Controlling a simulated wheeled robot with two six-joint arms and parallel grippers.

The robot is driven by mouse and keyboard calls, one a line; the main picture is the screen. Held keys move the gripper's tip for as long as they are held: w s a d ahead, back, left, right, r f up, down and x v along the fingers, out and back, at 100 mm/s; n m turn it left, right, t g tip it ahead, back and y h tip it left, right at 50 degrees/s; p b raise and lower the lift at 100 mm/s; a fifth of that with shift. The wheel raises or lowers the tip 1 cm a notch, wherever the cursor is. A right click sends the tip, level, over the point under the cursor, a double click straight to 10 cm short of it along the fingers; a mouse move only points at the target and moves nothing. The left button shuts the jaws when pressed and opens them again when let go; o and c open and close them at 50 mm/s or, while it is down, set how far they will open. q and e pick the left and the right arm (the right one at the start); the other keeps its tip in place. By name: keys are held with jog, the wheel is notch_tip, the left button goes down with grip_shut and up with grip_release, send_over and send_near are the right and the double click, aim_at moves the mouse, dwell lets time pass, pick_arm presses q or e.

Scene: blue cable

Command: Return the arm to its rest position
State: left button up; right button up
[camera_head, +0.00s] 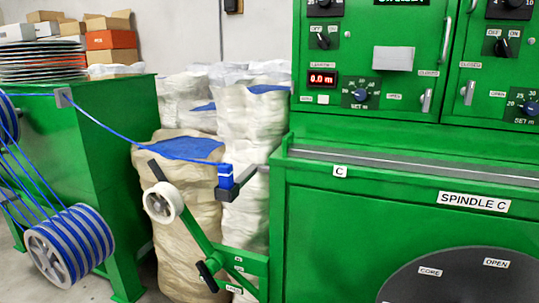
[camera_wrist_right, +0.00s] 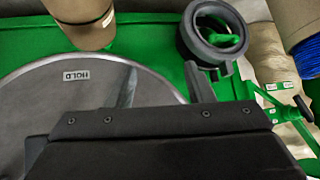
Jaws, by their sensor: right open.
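The blue cable (camera_head: 130,140) runs from a grey guide (camera_head: 63,98) on the left green stand, across the gap, to a dark bracket (camera_head: 229,193). A blue block with a white band (camera_head: 225,175) sits at that bracket. My right gripper (camera_wrist_right: 162,88) shows only in the right wrist view, its fingers apart with nothing seen between them. It is over a grey disc (camera_wrist_right: 70,115) labelled HOLD on a green surface. A dark ring (camera_wrist_right: 184,45) stands just past the right finger. My left gripper and both arms are out of the head view.
A green machine (camera_head: 310,220) with a control panel, labelled SPINDLE C, fills the right. A green lever with a white roller (camera_head: 158,203) reaches out from it. White sacks (camera_head: 185,100) stand behind. A blue spool (camera_head: 52,262) is at lower left. A tan cylinder (camera_wrist_right: 85,20) is at upper left.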

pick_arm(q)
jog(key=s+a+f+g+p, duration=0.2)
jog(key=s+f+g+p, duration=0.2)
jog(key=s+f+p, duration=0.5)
pick_arm(e)
jog(key=s+d+f+g+p, duration=0.2)
jog(key=s+f+g+p, duration=0.15)
jog(key=s+f, duration=0.5)
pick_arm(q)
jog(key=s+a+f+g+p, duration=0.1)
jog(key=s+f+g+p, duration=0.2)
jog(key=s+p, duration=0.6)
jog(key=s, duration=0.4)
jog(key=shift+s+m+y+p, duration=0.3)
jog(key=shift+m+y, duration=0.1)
pick_arm(e)
jog(key=s+f+g, duration=0.1)
jog(key=s+g, duration=0.1)
jog(key=s, duration=0.5)
jog(key=s+d+f+g, duration=0.1)
jog(key=s+f, duration=0.1)
jog(key=s, duration=0.5)
jog(key=shift+f+n+g+h, duration=0.3)
jog(key=shift+n+g+h, duration=0.05)
jog(key=shift+n+h, duration=0.05)
